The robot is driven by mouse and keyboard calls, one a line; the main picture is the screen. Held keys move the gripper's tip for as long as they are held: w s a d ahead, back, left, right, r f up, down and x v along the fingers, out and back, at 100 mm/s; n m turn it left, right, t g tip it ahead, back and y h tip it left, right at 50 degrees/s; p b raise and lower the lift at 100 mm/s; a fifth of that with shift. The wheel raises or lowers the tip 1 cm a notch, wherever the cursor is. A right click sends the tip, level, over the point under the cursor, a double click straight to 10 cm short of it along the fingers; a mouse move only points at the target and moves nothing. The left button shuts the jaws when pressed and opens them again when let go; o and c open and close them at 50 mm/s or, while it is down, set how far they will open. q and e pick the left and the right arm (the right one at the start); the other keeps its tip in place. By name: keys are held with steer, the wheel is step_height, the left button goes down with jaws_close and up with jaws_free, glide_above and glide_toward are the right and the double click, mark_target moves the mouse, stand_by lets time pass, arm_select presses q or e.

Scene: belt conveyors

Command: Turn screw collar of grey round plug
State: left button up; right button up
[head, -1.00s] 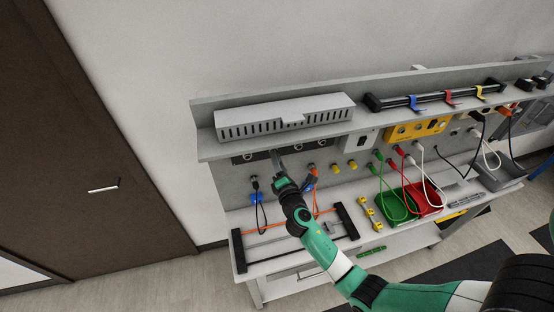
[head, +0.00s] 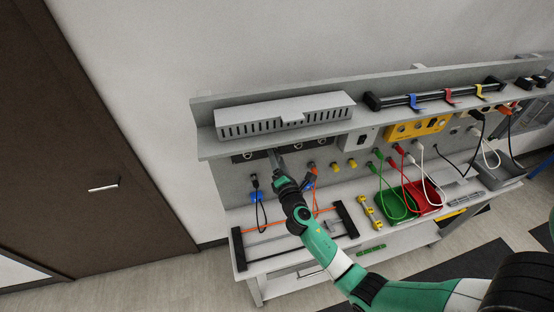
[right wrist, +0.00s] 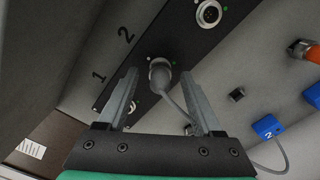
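The grey round plug (right wrist: 160,72) sits in a round socket on the black panel, and its grey cable (right wrist: 178,108) curves down to the right. My right gripper (right wrist: 159,74) is open, with one finger on each side of the plug. A gap shows between each finger and the plug, so they look apart. In the head view my right gripper (head: 272,155) reaches up to the panel under the shelf and hides the plug there. My left gripper is not in view.
Another round socket (right wrist: 209,13) is above right on the black panel (right wrist: 128,50). An orange connector (right wrist: 305,50) and a blue tagged plug (right wrist: 267,127) are to the right. In the head view the shelf (head: 330,130) overhangs the panel closely.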

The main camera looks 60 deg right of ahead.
steer(key=v, duration=1.1)
steer(key=shift+s+a, duration=0.2)
steer(key=shift+s, duration=0.05)
steer(key=shift+r, duration=0.1)
